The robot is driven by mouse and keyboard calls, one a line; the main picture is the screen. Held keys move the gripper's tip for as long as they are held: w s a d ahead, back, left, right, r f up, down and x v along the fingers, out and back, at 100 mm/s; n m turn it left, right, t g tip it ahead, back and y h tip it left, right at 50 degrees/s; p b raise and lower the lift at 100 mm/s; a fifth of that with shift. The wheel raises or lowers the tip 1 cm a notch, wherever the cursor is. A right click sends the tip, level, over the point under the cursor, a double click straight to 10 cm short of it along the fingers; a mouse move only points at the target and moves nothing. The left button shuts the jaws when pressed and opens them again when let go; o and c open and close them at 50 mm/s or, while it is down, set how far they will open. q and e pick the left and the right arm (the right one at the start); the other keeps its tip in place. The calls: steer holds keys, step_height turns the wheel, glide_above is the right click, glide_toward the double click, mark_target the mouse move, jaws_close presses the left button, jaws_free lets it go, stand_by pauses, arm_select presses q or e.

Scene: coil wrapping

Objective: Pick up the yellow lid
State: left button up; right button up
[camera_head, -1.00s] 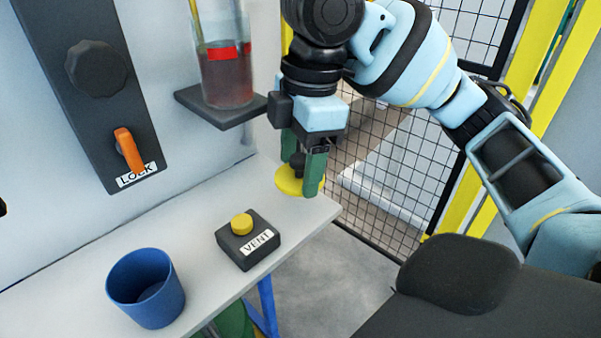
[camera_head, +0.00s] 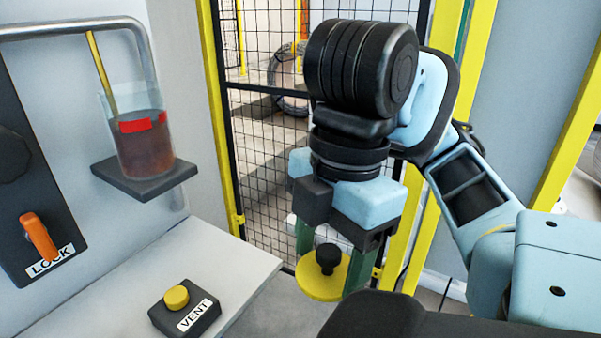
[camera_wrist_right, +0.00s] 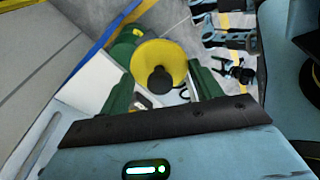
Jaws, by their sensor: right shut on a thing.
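The yellow lid (camera_head: 312,286) is a round disc with a black knob (camera_head: 328,257) on top. It hangs roughly level in the air, to the right of the white table's edge in the head view. My right gripper (camera_head: 331,263) points down and is shut on the lid by its knob, with one green finger on each side. In the right wrist view the lid (camera_wrist_right: 178,52) sits between the fingers, with the knob towards the camera. My left gripper is not in view.
The white table (camera_head: 222,258) carries a black VENT box (camera_head: 186,316) with a yellow button. A glass beaker (camera_head: 143,152) of dark red liquid stands on a wall shelf. An orange LOCK lever (camera_head: 38,238) is at the left. A mesh fence (camera_head: 262,150) stands behind.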

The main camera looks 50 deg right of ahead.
steer(key=shift+s+f+b, duration=0.15)
steer(key=shift+f+b, duration=0.15)
steer(key=shift+b, duration=0.2)
steer(key=shift+s+b, duration=0.25)
steer(key=shift+b, duration=0.2)
steer(key=shift+s+d+r+b, duration=0.15)
steer(key=shift+s+b, duration=0.5)
steer(key=shift+b, duration=0.2)
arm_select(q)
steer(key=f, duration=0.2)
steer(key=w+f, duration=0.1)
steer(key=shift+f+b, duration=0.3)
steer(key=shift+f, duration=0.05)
arm_select(e)
steer(key=s, duration=0.2)
steer(key=shift+s+d+r, duration=0.1)
steer(key=shift+s+r, duration=0.05)
steer(key=shift+s, duration=0.15)
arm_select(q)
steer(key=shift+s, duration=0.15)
